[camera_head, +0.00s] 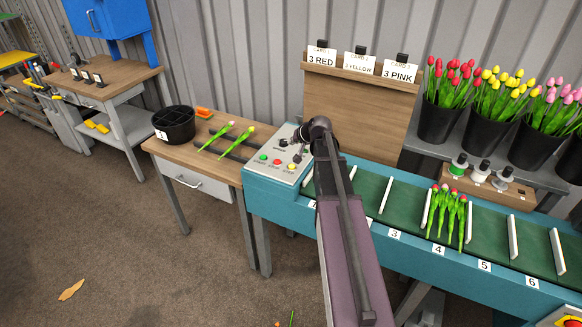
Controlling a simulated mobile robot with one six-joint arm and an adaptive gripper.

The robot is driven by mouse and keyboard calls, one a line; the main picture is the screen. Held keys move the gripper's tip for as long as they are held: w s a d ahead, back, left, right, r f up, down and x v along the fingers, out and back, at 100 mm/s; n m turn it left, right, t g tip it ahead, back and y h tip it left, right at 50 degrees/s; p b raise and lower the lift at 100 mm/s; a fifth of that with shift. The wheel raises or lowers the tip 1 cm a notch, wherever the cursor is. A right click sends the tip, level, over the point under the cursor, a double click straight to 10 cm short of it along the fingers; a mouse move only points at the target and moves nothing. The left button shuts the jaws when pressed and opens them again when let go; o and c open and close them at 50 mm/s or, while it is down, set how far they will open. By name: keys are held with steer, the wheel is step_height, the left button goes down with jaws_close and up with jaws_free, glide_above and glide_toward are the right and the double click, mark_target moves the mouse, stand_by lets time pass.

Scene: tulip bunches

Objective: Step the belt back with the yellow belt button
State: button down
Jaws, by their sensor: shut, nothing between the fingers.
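The yellow belt button (291,167) is on the grey control panel (258,168) at the left end of the conveyor. It is the rightmost of three in a row, beside the red button (277,162) and the green button (263,157). My gripper (297,157) is small and dark in this view, shut and empty. It points down over the panel's right side, close to the yellow button. I cannot tell whether it touches the button. The green belt (373,186) carries several red tulips (446,212) lying at slot 4.
My arm crosses the belt's left part and hides some slots. White dividers (513,237) stand up along the belt. A wooden card board (355,105) stands behind. Left of the panel, a wooden table (184,154) holds a black round container (175,124) and two tulips (225,139).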

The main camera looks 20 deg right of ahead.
mark_target(292, 167)
steer(key=shift+f, duration=0.1)
step_height(292, 167, down, 8)
steer(key=b, duration=0.8)
steer(key=shift+f+b, duration=0.25)
steer(key=shift+b, duration=0.05)
steer(key=shift+f+b, duration=0.9)
stand_by(2.3)
steer(key=shift+r, duration=0.2)
steer(key=shift+r+p, duration=0.7)
steer(key=shift+p, duration=0.15)
steer(key=shift+r+p, duration=2.5)
steer(key=shift+p, duration=0.05)
